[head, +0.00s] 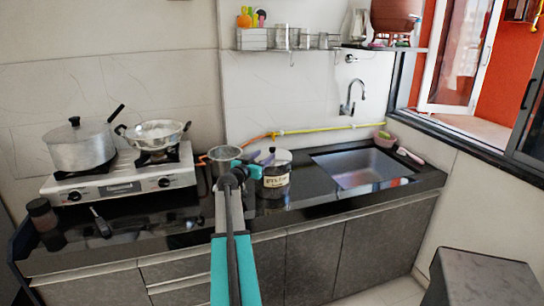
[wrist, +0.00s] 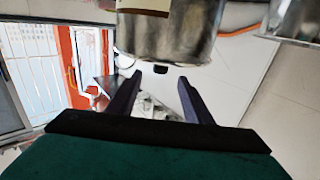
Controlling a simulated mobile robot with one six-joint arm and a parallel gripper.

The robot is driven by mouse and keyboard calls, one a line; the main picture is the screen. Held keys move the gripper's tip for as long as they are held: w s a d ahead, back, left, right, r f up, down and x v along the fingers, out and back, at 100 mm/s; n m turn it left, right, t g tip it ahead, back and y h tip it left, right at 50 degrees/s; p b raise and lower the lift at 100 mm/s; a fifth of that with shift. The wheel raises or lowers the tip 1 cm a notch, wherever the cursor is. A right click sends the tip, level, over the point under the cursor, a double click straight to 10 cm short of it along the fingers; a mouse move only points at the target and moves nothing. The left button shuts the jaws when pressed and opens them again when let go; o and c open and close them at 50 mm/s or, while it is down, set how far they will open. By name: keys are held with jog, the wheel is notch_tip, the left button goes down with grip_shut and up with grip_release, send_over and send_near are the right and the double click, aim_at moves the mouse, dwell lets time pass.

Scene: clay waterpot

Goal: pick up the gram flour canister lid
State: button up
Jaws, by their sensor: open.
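The gram flour canister (head: 275,178) stands on the black counter, left of the sink, with a pale label on its front. Its metal lid (head: 278,157) sits on top. My gripper (head: 262,157) is at lid height, at the canister's left side, with its purple fingers pointing towards it. In the wrist view, which looks upside down, the canister (wrist: 165,35) hangs at the top and a small dark knob (wrist: 183,66) shows below it. The open fingers (wrist: 160,75) point at the lid end, with nothing held between them. I cannot tell whether they touch the lid.
A steel vessel (head: 220,156) stands just left of the canister, partly behind my arm. The stove (head: 120,180) with two pots is further left. The sink (head: 362,168) lies to the right. A yellow-orange hose (head: 310,130) runs along the wall behind.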

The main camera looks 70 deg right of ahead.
aim_at(271, 150)
jog(key=shift+s+d+p, duration=0.2)
jog(key=shift+d+p, duration=0.15)
jog(key=shift+d, duration=1.15)
jog(key=shift+d, duration=0.1)
jog(key=shift+s+d+r+p, duration=0.15)
jog(key=shift+d+p, duration=0.45)
jog(key=shift+d, duration=0.35)
jog(key=shift+s+d+r+p, duration=0.1)
jog(key=shift+d+p, duration=0.5)
jog(key=shift+d, duration=0.3)
jog(key=shift+s+d+f, duration=0.1)
jog(key=shift+d+f, duration=0.05)
jog(key=shift+d, duration=0.45)
jog(key=shift+c, duration=0.3)
grip_shut()
